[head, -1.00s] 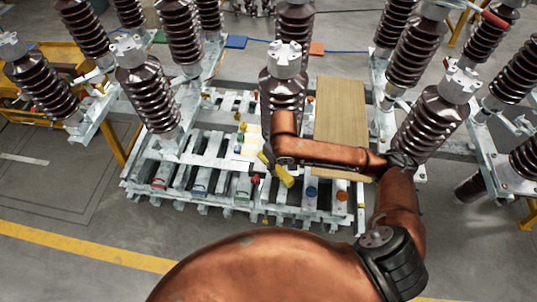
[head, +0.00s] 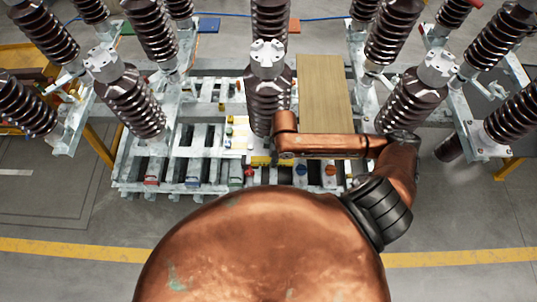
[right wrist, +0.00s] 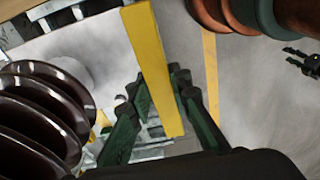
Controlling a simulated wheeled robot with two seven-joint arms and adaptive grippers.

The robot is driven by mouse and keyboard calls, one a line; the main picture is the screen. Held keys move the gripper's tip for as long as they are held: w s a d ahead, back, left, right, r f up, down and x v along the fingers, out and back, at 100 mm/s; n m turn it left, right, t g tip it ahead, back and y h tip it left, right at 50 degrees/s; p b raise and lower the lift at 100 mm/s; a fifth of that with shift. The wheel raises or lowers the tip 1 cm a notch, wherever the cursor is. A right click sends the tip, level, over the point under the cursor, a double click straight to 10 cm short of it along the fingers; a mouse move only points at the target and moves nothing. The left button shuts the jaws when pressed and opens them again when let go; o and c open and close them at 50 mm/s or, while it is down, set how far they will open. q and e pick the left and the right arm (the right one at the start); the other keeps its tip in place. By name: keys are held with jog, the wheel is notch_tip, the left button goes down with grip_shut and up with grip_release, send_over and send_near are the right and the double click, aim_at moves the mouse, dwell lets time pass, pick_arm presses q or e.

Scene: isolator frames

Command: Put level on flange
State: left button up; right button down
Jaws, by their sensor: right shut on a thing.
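The level is a yellow bar (right wrist: 153,70), shut between the green-sided fingers of my right gripper (right wrist: 162,112) in the right wrist view. In the head view only a small yellow piece of the level (head: 261,159) shows beside my copper forearm; that gripper is mostly hidden there. A brown ribbed insulator (head: 268,98) stands just behind, with a pale metal flange-like cap (head: 267,57) on top. The level is low beside the insulator, well below this cap. A small black jaw-like part (right wrist: 304,62) at the right wrist view's right edge may be my left gripper; its opening is unclear.
More ribbed insulators (head: 128,92) stand on metal frames at both sides. A grey slatted frame (head: 130,172) with small coloured parts lies below. A wooden board (head: 324,92) lies right of the middle insulator. The floor in front, with a yellow line (head: 460,257), is clear.

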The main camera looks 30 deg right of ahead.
jog(key=w+f, duration=0.2)
jog(key=w+d+f, duration=0.1)
jog(key=w+f, duration=0.2)
jog(key=w, duration=0.1)
jog(key=shift+d+f+p, duration=0.3)
jog(key=shift+d+f, duration=0.05)
jog(key=shift+f, duration=0.05)
jog(key=shift+w+d+f, duration=0.1)
jog(key=shift+w+f, duration=0.3)
jog(key=shift+f, duration=0.15)
notch_tip(320, 180, down, 2)
jog(key=shift+f+p, duration=0.1)
jog(key=shift+p, duration=0.35)
pick_arm(q)
jog(key=shift+w+r, duration=0.3)
jog(key=shift+r, duration=0.2)
jog(key=shift+w+r, duration=0.25)
jog(key=shift+r, duration=0.2)
pick_arm(e)
jog(key=shift+f, duration=0.4)
jog(key=c, duration=1.8)
grip_release()
jog(key=shift+o, duration=0.2)
pick_arm(q)
jog(key=shift+f+b, duration=0.3)
pick_arm(e)
notch_tip(320, 180, up, 12)
jog(key=d, duration=0.1)
jog(key=shift+s+d, duration=0.15)
jog(key=shift+s, duration=0.3)
